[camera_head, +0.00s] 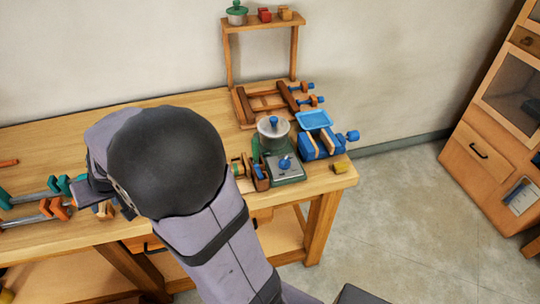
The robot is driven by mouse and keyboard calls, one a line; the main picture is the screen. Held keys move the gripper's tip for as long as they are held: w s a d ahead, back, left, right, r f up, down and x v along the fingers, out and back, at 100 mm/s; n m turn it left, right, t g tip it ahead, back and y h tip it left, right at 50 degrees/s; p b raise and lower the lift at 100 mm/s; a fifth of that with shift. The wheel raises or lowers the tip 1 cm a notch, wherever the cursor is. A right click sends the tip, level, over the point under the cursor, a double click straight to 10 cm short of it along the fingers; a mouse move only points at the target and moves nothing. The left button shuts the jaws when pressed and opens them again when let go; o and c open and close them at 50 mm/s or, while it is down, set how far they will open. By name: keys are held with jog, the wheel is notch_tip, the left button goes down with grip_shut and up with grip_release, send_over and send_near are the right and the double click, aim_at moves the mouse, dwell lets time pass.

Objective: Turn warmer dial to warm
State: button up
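The warmer (287,180) is a small green and grey unit on the right part of the workbench. A blue dial (285,163) sits on its grey top, too small here to read its setting. A grey lidded pot (273,136) stands just behind the dial. My gripper (103,207) is over the left-middle of the bench, well left of the warmer and apart from it. My arm hides most of the gripper, and I cannot see whether its fingers are open. A small wooden piece shows near the fingers; I cannot tell whether they touch it.
Small wooden items (258,178) stand left of the warmer. A blue vise (322,144) and a blue tray (314,119) lie to its right and behind. A wooden rack (268,99) is at the back. Clamps (45,212) lie at left. A yellow block (340,168) sits near the right edge.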

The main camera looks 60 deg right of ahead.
jog(key=s+a+f+n+g, duration=0.2)
jog(key=s+f+g, duration=0.1)
jog(key=s, duration=0.8)
jog(key=s+a+f+n+g, duration=0.2)
jog(key=s+f+g, duration=0.15)
jog(key=s, duration=0.75)
jog(key=w+d+r+m+h, duration=0.1)
jog(key=w+d+r+m, duration=0.1)
jog(key=w+d, duration=0.45)
jog(key=w+d+r+m, duration=0.25)
jog(key=w+d, duration=0.25)
jog(key=d, duration=0.3)
jog(key=w+d+m+p, duration=0.15)
jog(key=d+m, duration=0.25)
jog(key=d, duration=1.1)
jog(key=m+b, duration=0.3)
jog(key=m, duration=0.6)
send_near(285, 160)
jog(key=shift+w+d+f, duration=0.2)
jog(key=shift+w+f, duration=0.1)
jog(key=shift+w, duration=0.05)
jog(key=shift+s+p, duration=0.25)
jog(key=shift+p, duration=0.05)
jog(key=shift+f+p, duration=1.4)
jog(key=shift+f, duration=2.3)
